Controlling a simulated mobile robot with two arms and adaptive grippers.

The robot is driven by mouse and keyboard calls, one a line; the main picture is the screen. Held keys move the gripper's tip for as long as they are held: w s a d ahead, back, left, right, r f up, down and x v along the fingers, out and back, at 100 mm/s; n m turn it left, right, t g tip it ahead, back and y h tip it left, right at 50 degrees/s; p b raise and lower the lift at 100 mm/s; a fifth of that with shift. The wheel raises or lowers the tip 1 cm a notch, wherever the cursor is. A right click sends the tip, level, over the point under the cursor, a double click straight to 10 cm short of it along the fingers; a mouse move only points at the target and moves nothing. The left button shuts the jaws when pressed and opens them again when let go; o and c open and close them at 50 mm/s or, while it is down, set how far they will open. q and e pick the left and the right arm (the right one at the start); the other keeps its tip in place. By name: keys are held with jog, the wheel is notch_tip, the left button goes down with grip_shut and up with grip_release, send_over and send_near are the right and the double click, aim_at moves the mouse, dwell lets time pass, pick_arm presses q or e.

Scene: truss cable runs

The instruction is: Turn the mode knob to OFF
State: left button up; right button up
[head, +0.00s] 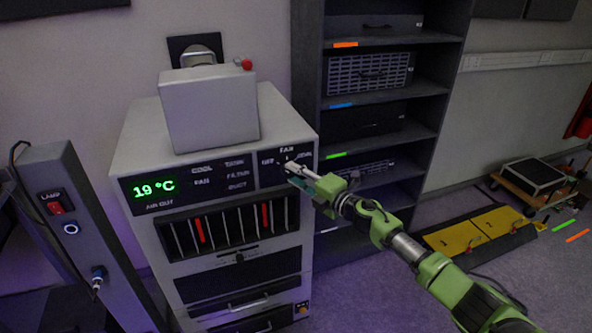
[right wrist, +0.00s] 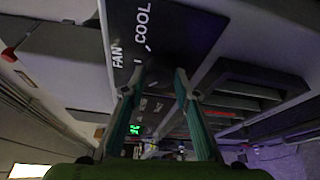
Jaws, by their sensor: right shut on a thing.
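The mode knob sits on the right black panel (head: 287,165) of the grey unit, under a FAN label, with a label at left that looks like OFF and COOL at right. My right gripper (head: 296,174) is at this panel, its fingers shut on the knob, which they mostly hide. In the right wrist view both fingers (right wrist: 158,82) reach to the panel (right wrist: 165,35), with FAN and COOL readable beyond the tips. I cannot tell which way the knob points. My left gripper is not in view.
The unit's display (head: 153,187) reads 19 °C. Below are a slotted bay (head: 230,225) with red strips and drawers. A grey post (head: 75,215) with a lamp switch stands left.

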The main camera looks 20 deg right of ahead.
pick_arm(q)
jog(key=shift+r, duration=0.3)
pick_arm(e)
jog(key=shift+f, duration=0.1)
jog(key=o, duration=1.1)
jog(key=v, duration=1.2)
